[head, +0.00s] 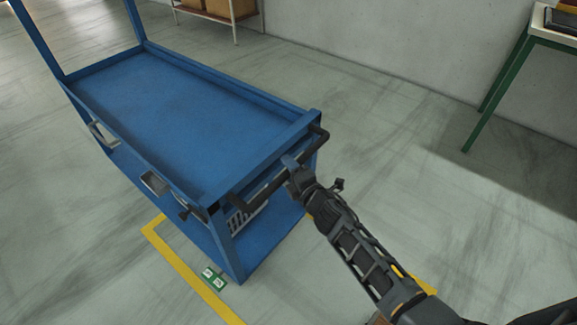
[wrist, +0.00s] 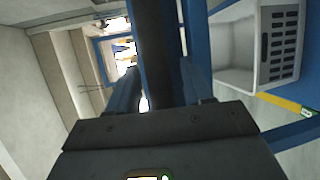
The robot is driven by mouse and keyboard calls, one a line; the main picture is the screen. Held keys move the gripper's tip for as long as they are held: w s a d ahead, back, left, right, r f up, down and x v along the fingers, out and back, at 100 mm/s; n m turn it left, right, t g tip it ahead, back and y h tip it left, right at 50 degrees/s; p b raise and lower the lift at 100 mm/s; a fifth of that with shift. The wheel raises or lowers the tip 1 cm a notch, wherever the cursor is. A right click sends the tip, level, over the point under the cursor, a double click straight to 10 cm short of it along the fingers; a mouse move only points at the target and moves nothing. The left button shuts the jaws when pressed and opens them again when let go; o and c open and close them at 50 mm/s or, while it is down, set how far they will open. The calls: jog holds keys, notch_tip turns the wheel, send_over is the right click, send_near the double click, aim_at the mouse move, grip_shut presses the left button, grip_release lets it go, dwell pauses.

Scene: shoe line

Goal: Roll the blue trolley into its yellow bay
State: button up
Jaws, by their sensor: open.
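The blue trolley (head: 180,100) stands upright on the floor, its empty top deck facing me. A black handle bar (head: 262,190) runs across its near end. My gripper (head: 290,164) is at this handle. In the wrist view the handle (wrist: 152,50) passes between the two fingers of my gripper (wrist: 160,88), which are open around it. I cannot tell whether a finger touches it. The yellow bay outline (head: 190,272) is on the floor at the trolley's near end. The near end overlaps the outline; most of the trolley lies beyond it. Part of the outline is hidden by trolley and arm.
A light crate (wrist: 285,45) sits on the trolley's lower shelf. A green and white floor marker (head: 213,278) lies beside the yellow line. A green-legged table (head: 541,34) stands at right, a shelf with boxes (head: 235,20) at the back wall. Floor right of the trolley is clear.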

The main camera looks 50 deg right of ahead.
jog(key=shift+x, duration=0.75)
jog(key=shift+c, duration=0.2)
grip_shut()
